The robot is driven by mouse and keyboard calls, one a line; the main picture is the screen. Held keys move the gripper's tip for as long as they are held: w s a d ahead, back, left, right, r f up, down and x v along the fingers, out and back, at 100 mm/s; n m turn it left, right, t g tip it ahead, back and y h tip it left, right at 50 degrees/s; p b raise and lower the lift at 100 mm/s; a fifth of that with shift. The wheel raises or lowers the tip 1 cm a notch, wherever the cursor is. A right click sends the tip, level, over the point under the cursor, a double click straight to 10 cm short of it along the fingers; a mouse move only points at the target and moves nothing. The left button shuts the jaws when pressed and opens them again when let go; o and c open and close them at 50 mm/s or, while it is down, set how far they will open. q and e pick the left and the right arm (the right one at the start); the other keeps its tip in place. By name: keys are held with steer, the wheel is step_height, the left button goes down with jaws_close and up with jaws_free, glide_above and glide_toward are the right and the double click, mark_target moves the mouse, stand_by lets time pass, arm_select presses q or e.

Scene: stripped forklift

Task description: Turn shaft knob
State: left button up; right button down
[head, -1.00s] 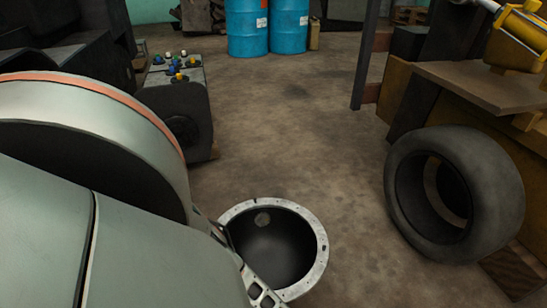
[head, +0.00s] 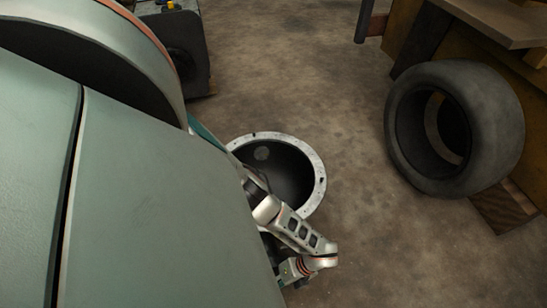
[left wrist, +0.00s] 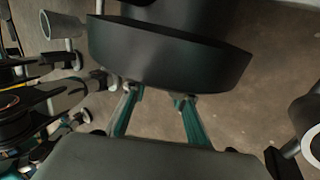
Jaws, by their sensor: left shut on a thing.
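My left gripper (head: 305,268) is partly visible in the head view, beside the near edge of a round, flanged metal housing; most of it is hidden by my arm. In the left wrist view its two teal fingers (left wrist: 160,98) reach up to a dark, rounded, flat-faced piece (left wrist: 170,58). The fingers are spread and shut on this piece, which I take to be the shaft knob. The contact itself is mostly hidden, and the knob's angle cannot be told. The knob cannot be made out in the head view. My right gripper is out of view.
The open flanged housing (head: 317,158) is at the middle, with a dark hollow inside. A tire (head: 498,130) leans at the right against a wooden structure. Bare floor (head: 310,70) lies between them. A dark block (head: 195,45) stands at the upper left.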

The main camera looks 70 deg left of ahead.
arm_select(q)
steer(key=shift+a, duration=0.1)
stand_by(0.3)
steer(key=o, duration=1.1)
steer(key=shift+w, duration=0.1)
steer(key=v, duration=1.2)
steer(key=shift+f, duration=0.1)
steer(key=shift+w, duration=0.1)
